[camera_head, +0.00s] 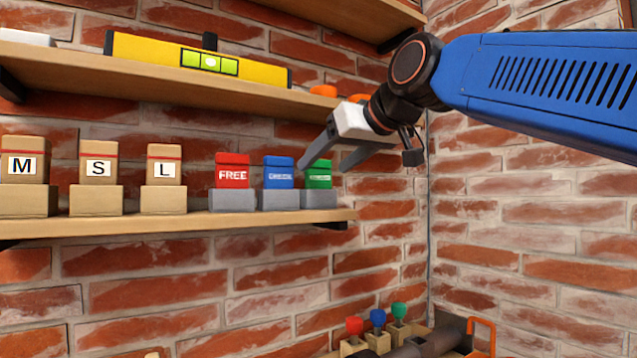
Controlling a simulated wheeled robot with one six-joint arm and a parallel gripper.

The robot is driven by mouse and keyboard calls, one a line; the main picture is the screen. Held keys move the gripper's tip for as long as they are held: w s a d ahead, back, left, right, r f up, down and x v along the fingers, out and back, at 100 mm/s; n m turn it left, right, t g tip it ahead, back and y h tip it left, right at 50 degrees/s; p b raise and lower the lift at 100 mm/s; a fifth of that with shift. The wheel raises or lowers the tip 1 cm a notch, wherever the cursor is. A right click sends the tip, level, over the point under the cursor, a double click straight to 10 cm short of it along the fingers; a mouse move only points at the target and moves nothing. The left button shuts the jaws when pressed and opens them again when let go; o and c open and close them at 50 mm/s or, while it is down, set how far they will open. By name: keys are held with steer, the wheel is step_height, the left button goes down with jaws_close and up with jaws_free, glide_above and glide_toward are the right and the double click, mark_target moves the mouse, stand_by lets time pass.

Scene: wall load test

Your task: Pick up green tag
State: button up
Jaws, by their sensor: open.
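The green tag (318,177) stands upright in a grey holder (319,199) at the right end of the lower shelf. Its lettering is too small to read. My gripper (323,166) is open, with its two grey fingers pointing down and left around the height of the tag's upper part. The left finger overlaps the tag's left edge in the picture, and the right finger is to its right. I cannot tell how deep the fingers are relative to the tag or whether they touch it.
Blue (279,173) and red (233,171) tags stand close left of the green one. Boxes marked M, S and L (163,172) are farther left. A yellow level (200,62) lies on the shelf above. Brick walls meet at right. Colored valves (377,317) are below.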

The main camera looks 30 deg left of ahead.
mark_target(321, 169)
steer(key=x, duration=0.5)
steer(key=shift+w, duration=0.1)
steer(key=c, duration=1.1)
steer(key=shift+c, duration=0.2)
steer(key=shift+r, duration=0.15)
